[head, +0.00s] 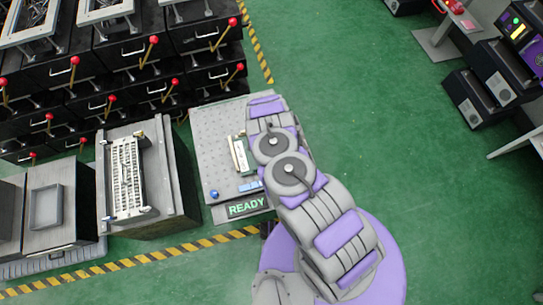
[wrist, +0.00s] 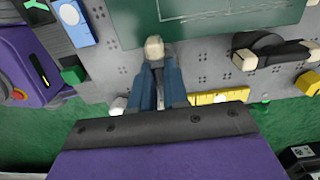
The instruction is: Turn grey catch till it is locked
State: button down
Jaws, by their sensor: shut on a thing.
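In the wrist view my gripper (wrist: 160,77) has its two blue-grey fingers closed around a handle with a pale rounded end, which I take for the grey catch (wrist: 154,48). The pale end sticks out just beyond the fingertips, against the grey perforated panel (wrist: 115,62). The catch's pivot and its locked mark cannot be made out. In the head view my arm covers my gripper and the catch; the panel (head: 205,125) shows to the left of the arm.
In the wrist view a dark lever with pale ends (wrist: 272,50) sits right of my gripper, a yellow strip (wrist: 218,97) below it, a green plate (wrist: 225,20) above. A READY sign (head: 247,206) fronts the panel. Green floor (head: 400,150) is clear to the right.

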jog(key=shift+a, duration=0.15)
dwell(0.3)
jog(key=c, duration=1.1)
grip_release()
jog(key=shift+r, duration=0.1)
jog(key=shift+r, duration=0.3)
notch_tip(320, 180, up, 16)
jog(key=p, duration=0.8)
jog(key=shift+w+r, duration=0.1)
jog(key=shift+r, duration=0.15)
